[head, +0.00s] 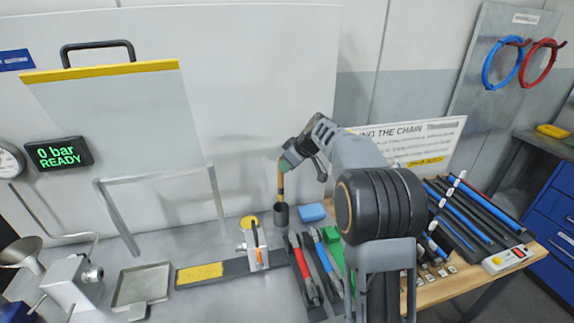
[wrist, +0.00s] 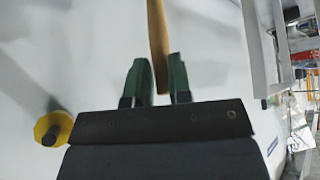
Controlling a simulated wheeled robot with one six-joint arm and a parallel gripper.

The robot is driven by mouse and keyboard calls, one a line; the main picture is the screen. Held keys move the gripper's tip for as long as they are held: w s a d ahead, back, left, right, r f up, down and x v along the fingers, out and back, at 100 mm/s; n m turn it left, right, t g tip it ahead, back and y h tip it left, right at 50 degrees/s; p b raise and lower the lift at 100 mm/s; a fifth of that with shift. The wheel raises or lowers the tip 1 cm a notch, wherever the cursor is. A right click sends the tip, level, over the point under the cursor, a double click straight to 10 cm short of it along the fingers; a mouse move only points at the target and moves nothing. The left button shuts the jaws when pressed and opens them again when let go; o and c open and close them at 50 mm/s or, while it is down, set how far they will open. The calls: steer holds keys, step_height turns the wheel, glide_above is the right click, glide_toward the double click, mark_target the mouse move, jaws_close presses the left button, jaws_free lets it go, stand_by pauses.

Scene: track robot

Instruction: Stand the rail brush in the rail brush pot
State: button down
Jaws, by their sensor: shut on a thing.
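The rail brush (head: 280,180) has a slim wooden handle and a dark lower end. It hangs about upright from my gripper (head: 288,163), which is shut on its handle. The rail brush pot (head: 281,215) is a small dark cup on the bench directly below. The brush's lower end meets the pot's rim in the head view; I cannot tell how far inside it is. In the wrist view the wooden handle (wrist: 157,35) runs between the green fingers of my gripper (wrist: 158,85). The pot and the brush's lower end are not visible there.
A blue block (head: 312,212) lies right of the pot. A yellow knob (head: 249,222) and a fixture with an orange-handled part (head: 258,245) stand to the left. Red and blue tools (head: 304,270) lie in front. A white wall (head: 260,90) rises behind.

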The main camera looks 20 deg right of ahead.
step_height(320, 180, down, 9)
steer(key=b, duration=0.8)
stand_by(0.4)
steer(key=c, duration=1)
jaws_free()
steer(key=shift+o, duration=0.2)
steer(key=shift+r, duration=0.1)
steer(key=v, duration=1.3)
steer(key=shift+s+r, duration=0.15)
steer(key=shift+r, duration=0.2)
